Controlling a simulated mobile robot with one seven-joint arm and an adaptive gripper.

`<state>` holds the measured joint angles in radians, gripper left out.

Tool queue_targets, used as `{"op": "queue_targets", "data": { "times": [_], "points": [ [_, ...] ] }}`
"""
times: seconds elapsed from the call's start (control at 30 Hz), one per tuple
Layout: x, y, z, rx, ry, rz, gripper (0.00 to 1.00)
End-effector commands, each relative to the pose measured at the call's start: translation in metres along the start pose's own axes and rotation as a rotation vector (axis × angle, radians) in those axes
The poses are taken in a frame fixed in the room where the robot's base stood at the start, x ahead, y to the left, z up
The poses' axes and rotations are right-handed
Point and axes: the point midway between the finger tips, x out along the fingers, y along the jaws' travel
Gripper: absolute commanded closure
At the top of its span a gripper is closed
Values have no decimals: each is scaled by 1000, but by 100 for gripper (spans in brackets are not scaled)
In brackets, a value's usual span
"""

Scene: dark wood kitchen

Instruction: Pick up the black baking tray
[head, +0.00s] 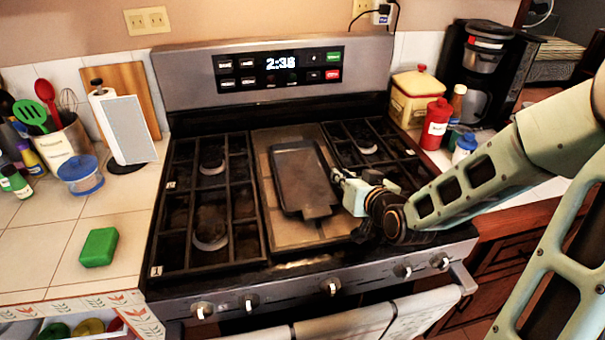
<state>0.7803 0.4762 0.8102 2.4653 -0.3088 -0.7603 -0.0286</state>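The black baking tray (302,178) lies on the middle griddle section of the stove in the head view. It is a dark rectangle with a short tab at its front end. My gripper (338,178) is at the tray's right edge, reaching in from the right. Its fingertips are small here and overlap the tray's edge in the picture. I cannot tell whether they touch the tray or are closed on it.
Black burner grates (211,200) flank the griddle. Knobs and towels (345,325) line the stove's front. A red canister (435,124) and coffee maker (478,75) stand right.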

Motion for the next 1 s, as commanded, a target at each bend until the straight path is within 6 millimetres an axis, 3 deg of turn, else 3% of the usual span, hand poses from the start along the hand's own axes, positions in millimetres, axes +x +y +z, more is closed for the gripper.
{"op": "queue_targets", "data": {
  "times": [0.27,0.6,0.97,1.0],
  "points": [
    [20,0,3,0,-3,0,89],
    [60,-3,7,2,-3,-1,89],
    [67,-3,7,0,-3,1,89],
    [67,-3,7,0,-3,1,94]
  ]
}}
